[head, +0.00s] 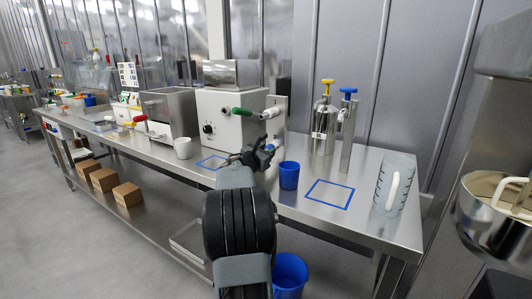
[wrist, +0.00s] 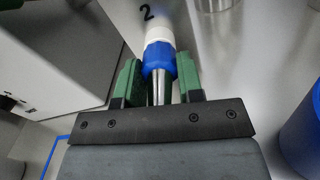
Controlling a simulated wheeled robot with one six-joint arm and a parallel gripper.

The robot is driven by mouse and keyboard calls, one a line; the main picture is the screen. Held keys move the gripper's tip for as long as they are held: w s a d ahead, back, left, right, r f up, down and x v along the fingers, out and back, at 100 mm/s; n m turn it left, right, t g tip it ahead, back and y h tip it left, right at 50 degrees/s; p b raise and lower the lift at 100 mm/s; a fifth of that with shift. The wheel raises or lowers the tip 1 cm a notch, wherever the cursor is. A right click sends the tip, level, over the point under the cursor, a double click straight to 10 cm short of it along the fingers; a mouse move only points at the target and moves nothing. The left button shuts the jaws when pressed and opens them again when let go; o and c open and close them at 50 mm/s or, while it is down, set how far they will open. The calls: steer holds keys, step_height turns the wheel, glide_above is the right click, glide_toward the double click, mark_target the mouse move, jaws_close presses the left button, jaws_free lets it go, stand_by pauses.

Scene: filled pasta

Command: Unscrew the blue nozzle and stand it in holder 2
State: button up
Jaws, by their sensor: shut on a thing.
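The blue nozzle (wrist: 159,59) has a blue collar and a silver metal tip that points back toward my gripper. Its far end meets a white cylindrical part (wrist: 160,35); whether the two are screwed together I cannot tell. My gripper (wrist: 158,80) has green fingers, shut on the nozzle's collar from both sides. In the head view my gripper (head: 262,152) is in front of an upright pale plate (head: 278,108), beside the white machine. A black "2" (wrist: 147,12) is on the pale surface just beyond the nozzle. Holder 2 itself I cannot make out clearly.
The white machine (head: 222,112) with a green handle stands left of my gripper. A blue cup (head: 289,176) is close on the right. A steel canister (head: 323,128), a steel stand (head: 347,135) and a clear jug (head: 394,185) stand farther right. A blue outlined square (head: 330,194) is empty.

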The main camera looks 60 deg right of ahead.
stand_by(0.3)
steer(key=o, duration=1.3)
steer(key=shift+d, duration=0.1)
stand_by(0.4)
steer(key=shift+a+b, duration=1.05)
steer(key=shift+a, duration=2.45)
steer(key=shift+a, duration=0.1)
steer(key=a+p, duration=0.1)
steer(key=a, duration=1.2)
steer(key=shift+a, duration=0.35)
